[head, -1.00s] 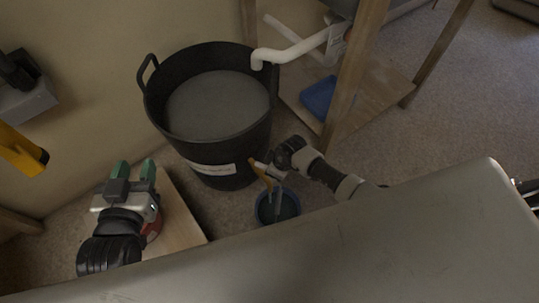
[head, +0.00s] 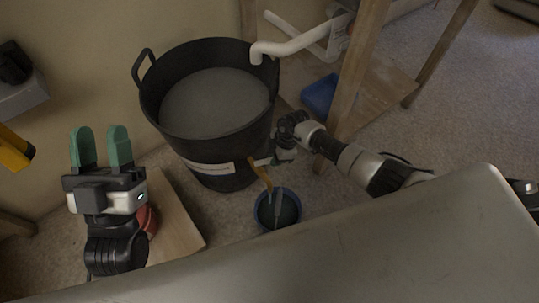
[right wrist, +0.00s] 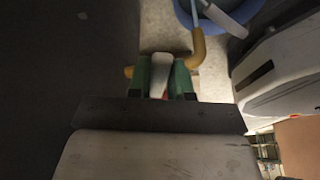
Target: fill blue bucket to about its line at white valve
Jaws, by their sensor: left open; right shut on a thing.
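The blue bucket (head: 289,225) stands on the floor in front of the big black tub, under a yellow-orange spout (head: 260,174); its rim also shows at the top of the right wrist view (right wrist: 238,28). A pale grey strip rises from inside it; I cannot tell whether it is liquid or a handle. Its line and fill level are unclear. My right gripper (head: 268,160) is shut on the white valve's lever (right wrist: 160,72), between its green fingertips in the right wrist view. My left gripper (head: 101,147) is open and empty, left of the tub.
The black tub (head: 218,147) holds grey liquid and has a white label; a white pipe (head: 290,46) reaches over its rim. A wooden post (head: 357,75) stands to the right. A board (head: 182,222) and red object (head: 147,220) lie below my left gripper.

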